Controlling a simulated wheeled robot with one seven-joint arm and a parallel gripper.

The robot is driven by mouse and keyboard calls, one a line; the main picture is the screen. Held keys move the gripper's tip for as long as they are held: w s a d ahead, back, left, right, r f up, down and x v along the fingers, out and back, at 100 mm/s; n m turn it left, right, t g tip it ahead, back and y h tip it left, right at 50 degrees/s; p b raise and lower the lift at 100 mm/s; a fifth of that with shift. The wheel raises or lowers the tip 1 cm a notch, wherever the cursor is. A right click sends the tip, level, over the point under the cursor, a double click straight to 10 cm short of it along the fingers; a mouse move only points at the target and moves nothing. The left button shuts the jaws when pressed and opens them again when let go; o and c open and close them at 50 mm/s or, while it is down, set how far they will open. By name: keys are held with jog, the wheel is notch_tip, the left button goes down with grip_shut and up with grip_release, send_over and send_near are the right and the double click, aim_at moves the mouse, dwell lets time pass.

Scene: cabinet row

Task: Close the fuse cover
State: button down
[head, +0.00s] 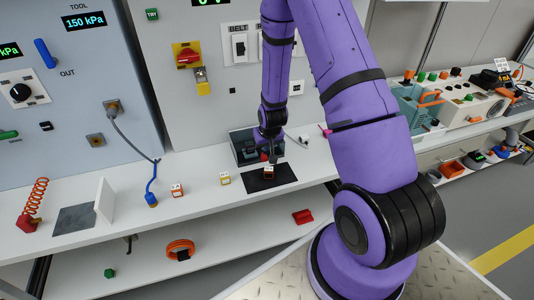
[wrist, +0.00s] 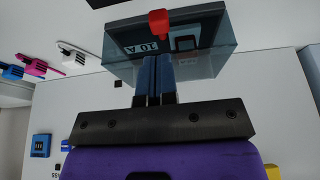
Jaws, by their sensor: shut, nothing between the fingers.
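The fuse box (head: 243,148) is a dark box with a clear, smoky cover, standing at the back of the white shelf against the panel. The cover's exact angle is unclear.
A black mat (head: 258,183) with a small orange-and-white cube (head: 269,173) lies just in front of the box. Other small cubes (head: 225,178) sit to the left. A blue plug (head: 152,198) and a white upright plate (head: 104,200) stand farther left.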

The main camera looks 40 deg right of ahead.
jog(key=s+a+r, duration=0.1)
jog(key=s+r, duration=0.4)
jog(key=r, duration=0.1)
jog(key=shift+s+a+r, duration=0.3)
jog(key=s+a+r+n, duration=0.1)
jog(key=s+a+r, duration=0.2)
jog(key=r, duration=0.9)
jog(key=s+a+r+n, duration=0.1)
jog(key=s+a+r, duration=0.2)
jog(key=r, duration=0.9)
jog(key=s+a+r, duration=0.2)
jog(key=s+r, duration=0.4)
jog(key=s, duration=0.2)
jog(key=s+a+r+n+t+y, duration=0.1)
jog(key=s+a+r, duration=0.1)
jog(key=s+r, duration=0.4)
jog(key=shift+s+a, duration=0.15)
jog(key=shift+s, duration=1.1)
